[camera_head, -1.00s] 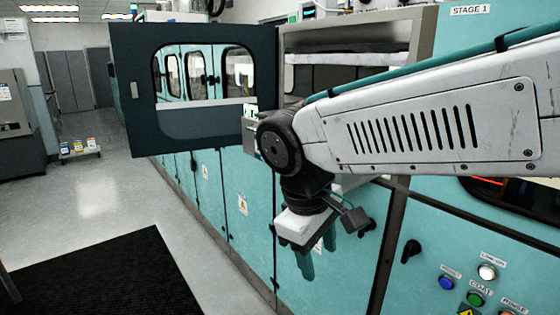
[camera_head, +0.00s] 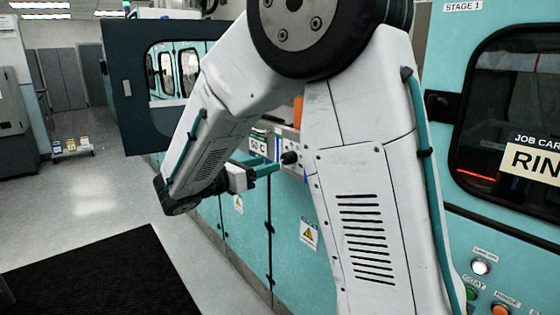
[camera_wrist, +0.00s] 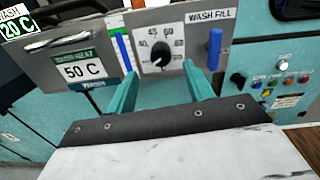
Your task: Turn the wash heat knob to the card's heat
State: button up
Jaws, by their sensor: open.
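The wash heat knob (camera_wrist: 160,55) is a round black knob on a grey panel, with dial numbers around it; 40 and 45 are legible. A pale mark on the knob seems to point down-left, but I cannot tell the exact setting. The card (camera_wrist: 84,70) left of it reads "WASH HEAT 50 C"; in the head view the card (camera_head: 258,145) reads 50 C. My gripper (camera_wrist: 159,73) is open and empty, its teal fingers on either side below the knob, apparently short of it. In the head view my gripper (camera_head: 264,168) is near the panel.
A blue handle (camera_wrist: 214,48) under the "WASH FILL" label stands close right of the knob. A blue upright bar (camera_wrist: 123,50) stands close left. Coloured buttons (camera_wrist: 283,65) are farther right. The dark open door (camera_head: 125,90) is at left; the floor before the machine is clear.

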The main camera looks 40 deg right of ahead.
aim_at(283, 159)
jog(key=d, duration=0.6)
jog(key=shift+w, duration=0.1)
jog(key=c, duration=1)
